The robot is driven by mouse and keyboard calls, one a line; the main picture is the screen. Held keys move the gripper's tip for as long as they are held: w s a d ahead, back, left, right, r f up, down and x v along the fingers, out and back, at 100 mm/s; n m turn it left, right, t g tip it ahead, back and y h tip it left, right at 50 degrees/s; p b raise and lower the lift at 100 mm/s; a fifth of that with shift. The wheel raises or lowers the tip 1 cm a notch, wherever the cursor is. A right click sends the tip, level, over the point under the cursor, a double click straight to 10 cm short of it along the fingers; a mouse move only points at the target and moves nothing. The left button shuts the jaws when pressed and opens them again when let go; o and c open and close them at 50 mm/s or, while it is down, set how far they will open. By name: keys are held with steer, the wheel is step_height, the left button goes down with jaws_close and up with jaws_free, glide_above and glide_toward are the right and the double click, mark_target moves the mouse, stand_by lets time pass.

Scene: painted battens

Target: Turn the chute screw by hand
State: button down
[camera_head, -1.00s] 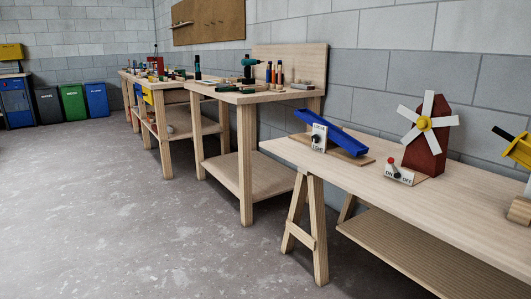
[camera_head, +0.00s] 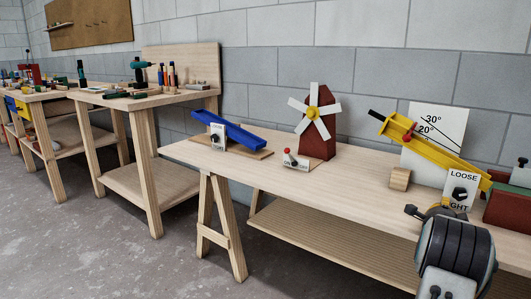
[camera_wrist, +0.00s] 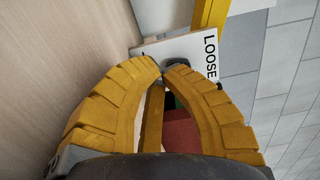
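The yellow chute (camera_head: 440,153) slopes down to the right in front of a white angle board (camera_head: 434,130) on the bench. A white sign (camera_head: 473,180) reading LOOSE at its top carries a black knob (camera_head: 460,193); its lower word is partly covered. My gripper (camera_wrist: 165,68) has yellow curved fingers whose tips almost meet, with nothing visibly held. It is in front of the sign; the dark knob shows just behind the fingertips in the wrist view (camera_wrist: 179,62). Contact cannot be told. In the head view my arm hides part of the bench there.
A blue chute (camera_head: 230,132) with its own knob sign, a red windmill (camera_head: 319,140) with a switch (camera_head: 296,160), and a wooden block (camera_head: 400,179) stand on the bench (camera_head: 340,185). A red block (camera_head: 508,211) is at the right. Tool benches stand left.

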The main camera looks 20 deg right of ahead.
mark_target(448, 187)
steer(key=c, duration=1.9)
jaws_free()
steer(key=shift+c, duration=0.2)
steer(key=shift+s+a+r, duration=0.15)
steer(key=shift+s+r, duration=0.1)
steer(key=shift+r, duration=0.4)
steer(key=shift+s+a+r, duration=0.15)
steer(key=shift+s+r, duration=0.1)
steer(key=shift+r, duration=0.35)
jaws_close()
steer(key=shift+x, duration=2)
steer(key=shift+p+x, duration=0.65)
steer(key=shift+x, duration=0.7)
steer(key=shift+r, duration=0.15)
steer(key=shift+f+b, duration=0.25)
steer(key=shift+b, duration=0.45)
steer(key=shift+f, duration=0.1)
